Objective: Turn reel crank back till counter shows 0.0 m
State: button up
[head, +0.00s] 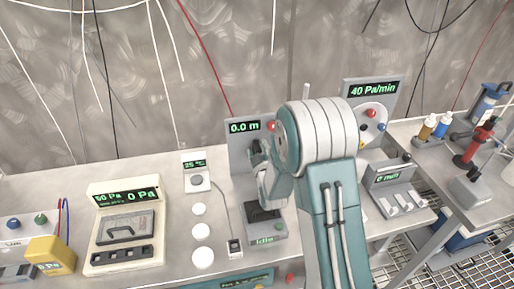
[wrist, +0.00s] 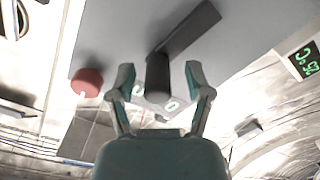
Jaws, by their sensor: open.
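The reel unit's grey panel (head: 238,160) stands on the bench, left of my arm in the head view. Its counter (head: 244,127) reads 0.0 m in green. In the wrist view, the crank (wrist: 190,30) is a dark bar on the grey panel with a dark cylindrical handle (wrist: 158,75) sticking out. My gripper (wrist: 160,78) is open, with one finger on each side of the handle and a visible gap to each. A red knob (wrist: 87,82) is left of the handle. In the head view my arm hides much of the reel unit.
A small meter (head: 196,172) and a pressure tester (head: 125,228) stand to the left on the bench. A panel showing 40 Pa/min (head: 374,90) stands to the right. Bottles (head: 428,127) and a red-topped tool (head: 477,142) are farther right. Cables hang along the back wall.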

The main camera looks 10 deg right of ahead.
jog(key=shift+w, duration=0.3)
grip_shut()
jog(key=shift+d+m, duration=0.2)
jog(key=shift+m, duration=0.1)
dwell(0.5)
jog(key=shift+d+f+m, duration=0.45)
jog(key=shift+d+m, duration=0.15)
jog(key=shift+m, duration=0.95)
jog(key=shift+d+f+m, duration=0.4)
jog(key=shift+d+m, duration=0.2)
jog(key=shift+m, duration=1)
jog(key=shift+d+f+m, duration=0.45)
jog(key=shift+d+m, duration=0.15)
jog(key=shift+m, duration=0.95)
